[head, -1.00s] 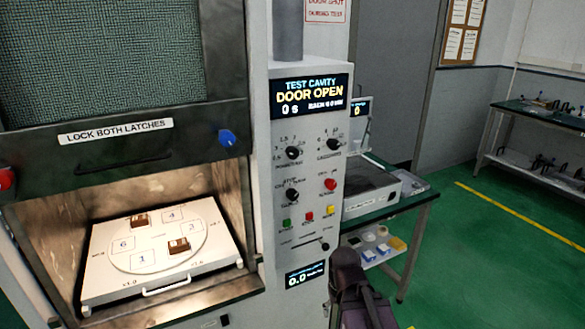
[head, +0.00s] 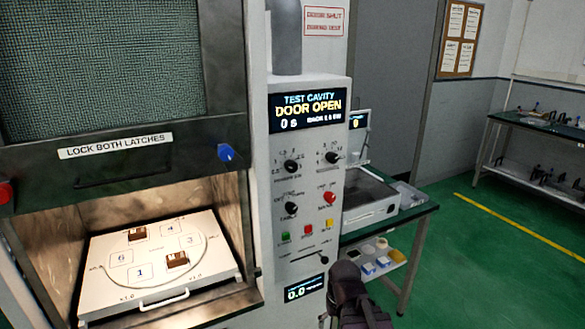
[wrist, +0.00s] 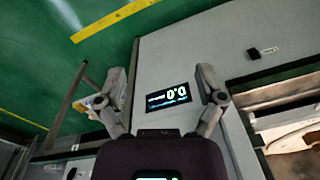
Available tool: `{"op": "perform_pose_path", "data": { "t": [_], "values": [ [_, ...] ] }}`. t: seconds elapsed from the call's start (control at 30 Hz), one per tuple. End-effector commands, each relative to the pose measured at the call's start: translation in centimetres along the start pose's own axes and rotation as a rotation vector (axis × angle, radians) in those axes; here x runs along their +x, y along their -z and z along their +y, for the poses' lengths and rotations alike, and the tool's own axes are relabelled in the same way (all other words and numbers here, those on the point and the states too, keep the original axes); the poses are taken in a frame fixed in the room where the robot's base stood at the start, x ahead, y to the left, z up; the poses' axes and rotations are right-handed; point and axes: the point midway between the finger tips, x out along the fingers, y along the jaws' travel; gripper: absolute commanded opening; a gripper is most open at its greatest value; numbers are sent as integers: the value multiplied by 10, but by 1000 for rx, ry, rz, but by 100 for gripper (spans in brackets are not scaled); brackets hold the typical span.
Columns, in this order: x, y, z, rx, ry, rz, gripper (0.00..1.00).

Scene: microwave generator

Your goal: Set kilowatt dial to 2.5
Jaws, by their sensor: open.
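The control panel (head: 308,240) has three black dials. The upper left dial (head: 291,166) has small figures around it and looks like the kilowatt dial, but its label and pointer are too small to read surely. The upper right dial (head: 332,158) and the lower dial (head: 291,208) are the others. My gripper (wrist: 160,75) is open and empty in the wrist view, its two fingers spread on either side of a display (wrist: 168,96) reading 0.0. That display (head: 305,289) is low on the cabinet in the head view, where my dark arm end stands right of it, below the dials.
The upper screen (head: 307,106) reads DOOR OPEN. Green, red and yellow buttons (head: 308,230) sit below the dials, with a red knob (head: 330,198) above them. The open cavity holds a white tray (head: 110,290).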

Motion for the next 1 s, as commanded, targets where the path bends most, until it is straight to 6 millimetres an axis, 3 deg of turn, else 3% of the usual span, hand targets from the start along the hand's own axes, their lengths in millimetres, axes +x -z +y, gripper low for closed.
{"op": "perform_pose_path", "data": {
  "t": [0.27, 0.6, 0.8, 1.0],
  "values": [
    [-37, 35, -38, -195, 201, 205, 88],
    [-122, 95, -86, -421, 420, 659, 88],
    [-184, 127, -94, -467, 453, 943, 88],
    [-246, 153, -86, -446, 417, 1208, 88]
  ]
}}
